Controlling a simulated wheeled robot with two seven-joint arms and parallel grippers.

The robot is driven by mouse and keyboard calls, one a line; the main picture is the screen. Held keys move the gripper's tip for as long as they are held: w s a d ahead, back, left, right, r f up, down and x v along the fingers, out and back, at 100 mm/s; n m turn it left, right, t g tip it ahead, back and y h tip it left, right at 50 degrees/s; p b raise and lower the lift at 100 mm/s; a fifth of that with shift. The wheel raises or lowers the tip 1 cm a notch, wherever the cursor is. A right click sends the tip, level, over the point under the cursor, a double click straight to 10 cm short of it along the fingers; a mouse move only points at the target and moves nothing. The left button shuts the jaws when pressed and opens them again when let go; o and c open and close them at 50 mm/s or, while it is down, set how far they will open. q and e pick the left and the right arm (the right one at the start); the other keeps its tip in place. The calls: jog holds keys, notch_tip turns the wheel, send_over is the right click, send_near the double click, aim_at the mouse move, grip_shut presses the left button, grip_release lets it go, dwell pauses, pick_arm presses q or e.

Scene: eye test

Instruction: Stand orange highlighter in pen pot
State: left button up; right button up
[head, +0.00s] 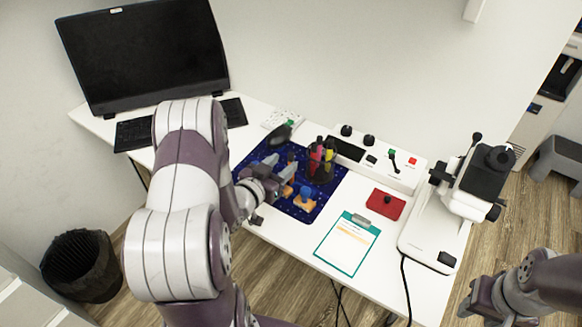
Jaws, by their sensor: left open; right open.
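The dark pen pot (320,172) stands on the starry blue mat (303,214) and holds several pens with red, pink, yellow and green parts. A small orange piece (288,190) shows on the mat beside my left gripper; it may be the orange highlighter, but it is too small and partly hidden to be sure. My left gripper (282,180) is open over the mat, left of the pot, and hides part of the mat. I cannot tell whether it touches anything. My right gripper (468,299) is open and empty at the lower right, off the desk.
An orange and blue object (305,198) sits on the mat just below the pot. A dark mouse-like object (280,134), control panel (375,156), red box (385,204), clipboard (347,243) and microscope (470,190) surround the mat. Bare white desk lies around the clipboard.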

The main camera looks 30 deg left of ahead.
pick_arm(q)
jog(key=x, duration=0.2)
jog(key=shift+w+f, duration=0.1)
jog(key=shift+w, duration=0.25)
jog(key=shift+s, duration=0.1)
grip_shut()
